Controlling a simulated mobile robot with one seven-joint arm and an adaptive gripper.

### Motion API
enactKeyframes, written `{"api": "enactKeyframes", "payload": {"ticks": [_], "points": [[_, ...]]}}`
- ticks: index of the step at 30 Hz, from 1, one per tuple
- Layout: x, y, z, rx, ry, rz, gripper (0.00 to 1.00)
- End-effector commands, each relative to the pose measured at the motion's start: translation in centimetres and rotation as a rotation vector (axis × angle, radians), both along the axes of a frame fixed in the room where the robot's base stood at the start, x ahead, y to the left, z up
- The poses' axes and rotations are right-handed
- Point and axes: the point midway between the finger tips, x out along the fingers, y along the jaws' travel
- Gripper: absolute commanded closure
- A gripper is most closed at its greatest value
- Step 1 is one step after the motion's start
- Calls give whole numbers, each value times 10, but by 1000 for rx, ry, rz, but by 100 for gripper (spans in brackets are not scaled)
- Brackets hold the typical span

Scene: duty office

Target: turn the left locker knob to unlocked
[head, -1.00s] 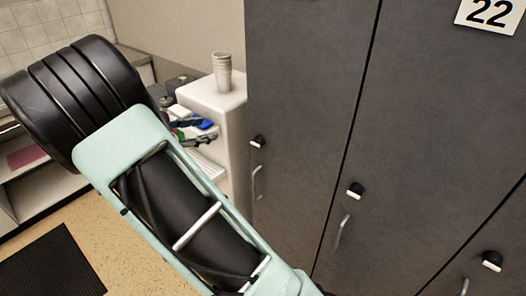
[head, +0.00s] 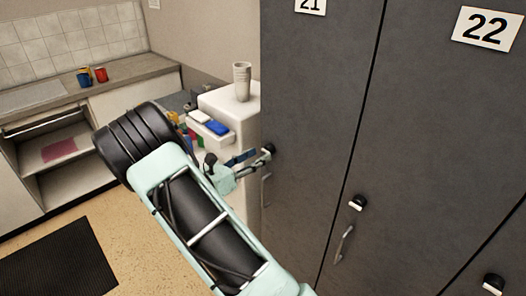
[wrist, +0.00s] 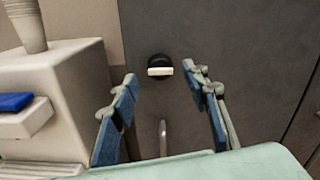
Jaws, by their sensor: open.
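The left locker knob (head: 268,149) is on the leftmost dark grey locker door (head: 312,110), above that door's handle. In the wrist view the knob (wrist: 159,60) is a black round base with a pale bar lying about level. My gripper (head: 254,163) is close to this knob in the head view. In the wrist view my gripper (wrist: 160,78) is open, with one blue-padded finger on each side of the knob's line and the knob between and just beyond the tips. I see no contact. In the head view the fingertips partly cover the knob's surroundings.
A metal handle (wrist: 163,138) hangs below the knob. Two more knobs (head: 358,202) (head: 493,284) are on the doors to the right. A white cabinet (head: 240,115) with stacked cups (head: 242,81) and a blue item (head: 217,128) stands close left of the locker.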

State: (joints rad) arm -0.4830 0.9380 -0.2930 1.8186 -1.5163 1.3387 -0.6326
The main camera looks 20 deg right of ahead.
Motion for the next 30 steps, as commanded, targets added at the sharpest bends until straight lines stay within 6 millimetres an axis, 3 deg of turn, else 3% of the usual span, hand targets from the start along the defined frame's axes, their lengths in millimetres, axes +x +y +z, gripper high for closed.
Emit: {"api": "enactKeyframes", "payload": {"ticks": [6,17,28,30], "points": [[8,-24,1,1,-2,-2,58],[10,-29,0,1,-2,0,58],[10,-28,0,1,-1,0,99],[10,-28,0,2,-2,0,100]]}}
